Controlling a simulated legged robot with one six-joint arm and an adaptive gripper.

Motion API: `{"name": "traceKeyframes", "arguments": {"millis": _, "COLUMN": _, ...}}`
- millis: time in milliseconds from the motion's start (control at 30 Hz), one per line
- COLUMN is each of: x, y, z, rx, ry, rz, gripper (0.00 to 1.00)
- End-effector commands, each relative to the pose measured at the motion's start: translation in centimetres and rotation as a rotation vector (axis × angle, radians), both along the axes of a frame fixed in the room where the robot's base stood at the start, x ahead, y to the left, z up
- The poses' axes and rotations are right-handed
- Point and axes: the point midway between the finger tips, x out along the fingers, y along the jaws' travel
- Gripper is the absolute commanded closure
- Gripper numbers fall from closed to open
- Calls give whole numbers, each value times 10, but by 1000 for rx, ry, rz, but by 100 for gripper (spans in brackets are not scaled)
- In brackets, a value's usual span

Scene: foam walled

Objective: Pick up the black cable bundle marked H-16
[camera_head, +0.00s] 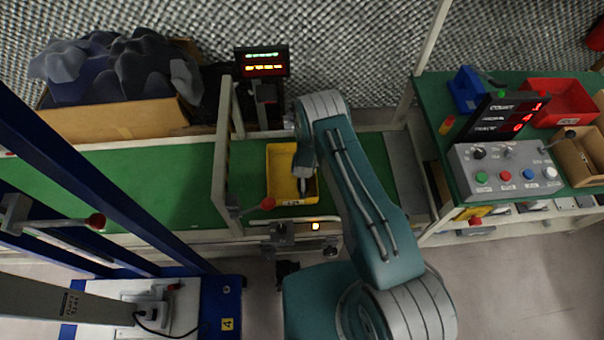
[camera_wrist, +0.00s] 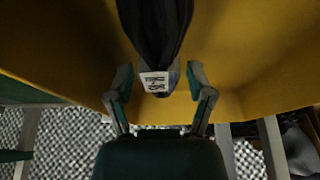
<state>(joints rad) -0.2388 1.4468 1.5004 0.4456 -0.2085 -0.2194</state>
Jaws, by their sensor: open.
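A black bundle (camera_wrist: 156,30) with a white label (camera_wrist: 155,83) shows in the wrist view, inside a yellow bin (camera_wrist: 60,62). The label's print is turned and too blurred to read surely as H-16. My gripper (camera_wrist: 160,80) is open, with one finger on each side of the bundle's labelled end; contact cannot be told. In the head view, my gripper (camera_head: 303,185) reaches down into the yellow bin (camera_head: 280,160), and my arm hides part of the bin. The bundle cannot be made out there.
The bin stands on a green conveyor (camera_head: 150,180) beside an upright frame (camera_head: 221,150). A lit display (camera_head: 262,61) stands behind. A cardboard box (camera_head: 120,122) of dark foam is at left. At right, a green table (camera_head: 436,97) carries a button box (camera_head: 505,172) and a red tray (camera_head: 560,95).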

Motion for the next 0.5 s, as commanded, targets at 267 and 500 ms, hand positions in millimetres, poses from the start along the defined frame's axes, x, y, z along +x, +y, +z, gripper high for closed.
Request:
{"name": "traceKeyframes", "arguments": {"millis": 267, "x": 0, "y": 0, "z": 0, "rx": 0, "ry": 0, "rz": 0, "gripper": 100}}
{"name": "traceKeyframes", "arguments": {"millis": 500, "x": 0, "y": 0, "z": 1, "rx": 0, "ry": -1, "rz": 0, "gripper": 100}}
